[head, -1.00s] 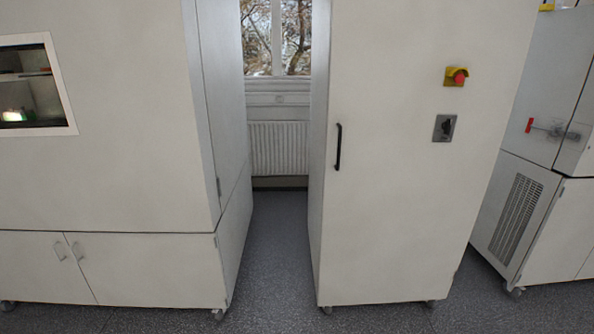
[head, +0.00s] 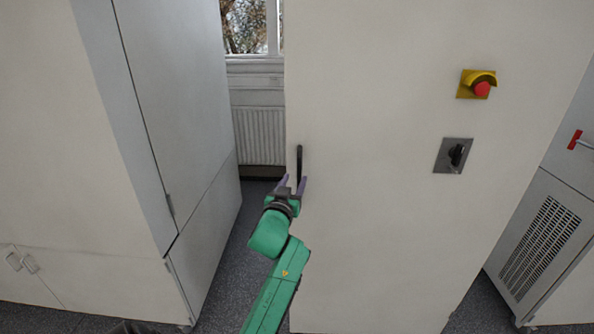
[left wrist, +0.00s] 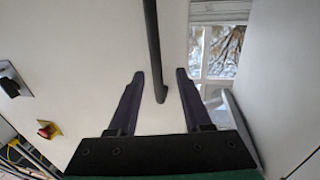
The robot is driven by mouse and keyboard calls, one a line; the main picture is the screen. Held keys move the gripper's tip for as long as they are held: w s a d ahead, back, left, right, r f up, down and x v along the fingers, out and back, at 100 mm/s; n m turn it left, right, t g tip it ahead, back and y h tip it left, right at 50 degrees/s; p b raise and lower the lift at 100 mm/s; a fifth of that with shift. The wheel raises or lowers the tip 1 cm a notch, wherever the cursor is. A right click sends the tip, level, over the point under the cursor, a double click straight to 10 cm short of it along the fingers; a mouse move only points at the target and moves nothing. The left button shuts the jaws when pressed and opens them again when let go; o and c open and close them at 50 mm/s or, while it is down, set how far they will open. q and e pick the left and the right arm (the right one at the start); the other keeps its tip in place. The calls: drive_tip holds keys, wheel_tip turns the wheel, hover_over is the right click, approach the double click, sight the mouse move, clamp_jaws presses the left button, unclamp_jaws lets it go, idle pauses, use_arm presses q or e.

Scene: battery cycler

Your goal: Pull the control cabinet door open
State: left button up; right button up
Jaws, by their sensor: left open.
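The control cabinet door (head: 375,230) is a tall off-white panel in the head view and looks shut. Its black vertical bar handle (head: 299,165) is near the door's left edge. My left gripper (head: 293,182) is open at the lower end of the handle. In the left wrist view the handle (left wrist: 153,45) comes down from the top, and its lower end sits between the two dark fingers of my left gripper (left wrist: 160,76), with a gap on each side. I cannot tell how deep the handle is between the fingers. My right gripper is not in view.
A red emergency button on a yellow plate (head: 478,84) and a black rotary switch (head: 454,156) are on the door's right side. Another white cabinet (head: 150,120) stands at left. A narrow floor gap lies between the cabinets, with a radiator (head: 260,135) behind.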

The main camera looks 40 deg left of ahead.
sight(299, 176)
use_arm(q)
drive_tip(key=x, duration=0.5)
drive_tip(key=shift+w+d+f, duration=0.15)
drive_tip(key=shift+d+f, duration=0.1)
drive_tip(key=shift+f, duration=0.05)
drive_tip(key=shift+s+r, duration=0.1)
drive_tip(key=shift+s, duration=0.15)
clamp_jaws()
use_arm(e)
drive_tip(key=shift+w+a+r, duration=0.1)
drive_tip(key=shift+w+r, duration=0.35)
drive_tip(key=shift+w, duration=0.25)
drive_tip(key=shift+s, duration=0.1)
